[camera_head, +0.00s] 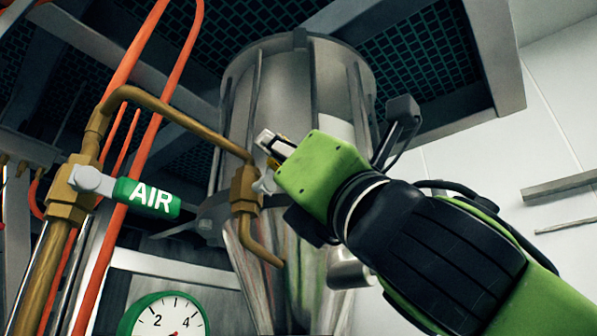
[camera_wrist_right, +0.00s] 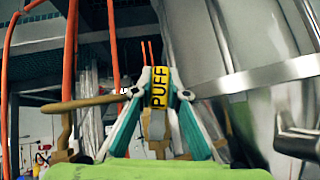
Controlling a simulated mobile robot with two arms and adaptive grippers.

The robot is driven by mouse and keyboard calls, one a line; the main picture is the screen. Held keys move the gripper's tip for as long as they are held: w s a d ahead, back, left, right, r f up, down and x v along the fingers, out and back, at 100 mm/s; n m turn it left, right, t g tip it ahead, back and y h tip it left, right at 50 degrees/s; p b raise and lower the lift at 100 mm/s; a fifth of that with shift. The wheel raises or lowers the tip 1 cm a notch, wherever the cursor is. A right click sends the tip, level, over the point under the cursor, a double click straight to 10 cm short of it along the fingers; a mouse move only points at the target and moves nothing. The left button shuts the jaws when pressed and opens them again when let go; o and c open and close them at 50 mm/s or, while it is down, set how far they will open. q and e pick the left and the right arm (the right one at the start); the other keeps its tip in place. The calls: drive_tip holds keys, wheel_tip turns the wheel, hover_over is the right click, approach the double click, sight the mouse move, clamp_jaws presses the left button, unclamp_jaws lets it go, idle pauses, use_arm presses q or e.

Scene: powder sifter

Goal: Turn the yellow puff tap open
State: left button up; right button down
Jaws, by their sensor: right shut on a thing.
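The yellow puff tap handle, marked PUFF, stands between the fingertips in the right wrist view (camera_wrist_right: 158,87). My right gripper (camera_wrist_right: 159,92) is shut on it, one finger on each side. In the head view, my right gripper (camera_head: 272,143) reaches in from the right and hides most of the handle; only a small bit of yellow shows. The handle's brass valve body (camera_head: 244,188) sits on a brass pipe in front of the steel vessel. How far the tap is turned is hard to tell. My left gripper is not in view.
A green AIR tap handle (camera_head: 148,197) sits on a brass valve at the left, pointing right. A round gauge (camera_head: 165,316) is at the bottom. The steel vessel (camera_head: 300,85) stands close behind my right gripper. Orange pipes (camera_head: 128,140) run at the left.

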drive_tip(key=shift+s+a+n+g+y, duration=0.1)
drive_tip(key=shift+n+g+y, duration=0.4)
drive_tip(key=shift+n, duration=0.3)
drive_tip(key=n, duration=0.1)
drive_tip(key=n+g+y, duration=0.2)
drive_tip(key=shift+s+a+p, duration=0.25)
drive_tip(key=shift+s+p, duration=0.05)
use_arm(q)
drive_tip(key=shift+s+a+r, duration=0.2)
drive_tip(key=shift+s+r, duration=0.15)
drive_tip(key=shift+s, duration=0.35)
use_arm(e)
drive_tip(key=shift+s+a+n+g+y, duration=0.15)
drive_tip(key=shift+n+g+y, duration=0.35)
drive_tip(key=shift+n+g, duration=0.25)
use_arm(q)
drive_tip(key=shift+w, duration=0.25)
use_arm(e)
drive_tip(key=shift+f, duration=0.1)
drive_tip(key=c, duration=2)
unclamp_jaws()
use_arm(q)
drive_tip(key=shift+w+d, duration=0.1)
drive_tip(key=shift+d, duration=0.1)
use_arm(e)
drive_tip(key=shift+o, duration=0.2)
drive_tip(key=shift+s+d, duration=0.1)
drive_tip(key=shift+d, duration=0.1)
